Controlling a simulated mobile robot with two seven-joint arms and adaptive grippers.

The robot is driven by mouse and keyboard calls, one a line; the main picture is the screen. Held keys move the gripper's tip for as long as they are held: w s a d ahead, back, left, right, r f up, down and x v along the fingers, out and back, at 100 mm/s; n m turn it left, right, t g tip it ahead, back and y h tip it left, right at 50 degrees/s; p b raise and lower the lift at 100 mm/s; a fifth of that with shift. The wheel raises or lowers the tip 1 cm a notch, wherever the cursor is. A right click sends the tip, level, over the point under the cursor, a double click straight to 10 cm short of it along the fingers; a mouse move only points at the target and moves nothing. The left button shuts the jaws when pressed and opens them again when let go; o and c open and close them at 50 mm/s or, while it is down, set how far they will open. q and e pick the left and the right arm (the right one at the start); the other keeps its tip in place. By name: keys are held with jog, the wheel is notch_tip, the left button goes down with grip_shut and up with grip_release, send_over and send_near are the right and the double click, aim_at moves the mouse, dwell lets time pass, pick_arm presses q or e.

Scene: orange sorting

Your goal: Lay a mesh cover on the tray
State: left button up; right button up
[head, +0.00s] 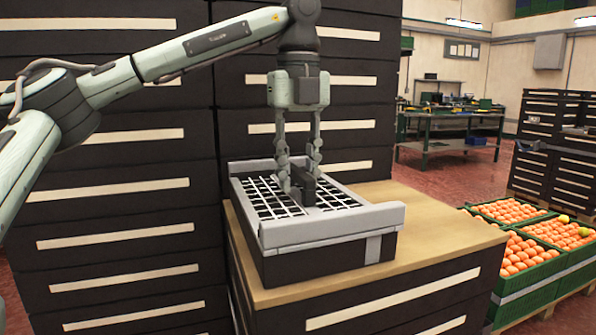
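The tray (315,265) is a dark box with a raised grey rim, standing on the wooden top of a low cabinet. The mesh cover (262,196) is a white grid over a dark ground, lying level within the tray's rim. Whether it rests fully on the tray or hangs just above it, I cannot tell. My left gripper (302,188) points straight down over the middle of the cover. Its fingers are closed on a dark upright handle there and hide part of the grid. My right gripper is not in view.
The wooden cabinet top (440,235) has bare room to the right of the tray. Tall dark drawer cabinets (115,215) stand behind and to the left. Green crates of oranges (525,262) stand at the right. A green workbench (450,125) is farther back.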

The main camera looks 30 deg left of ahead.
pick_arm(q)
jog(key=shift+o, duration=0.6)
notch_tip(320, 180, up, 12)
notch_tip(320, 180, up, 8)
jog(key=p, duration=0.4)
dwell(0.6)
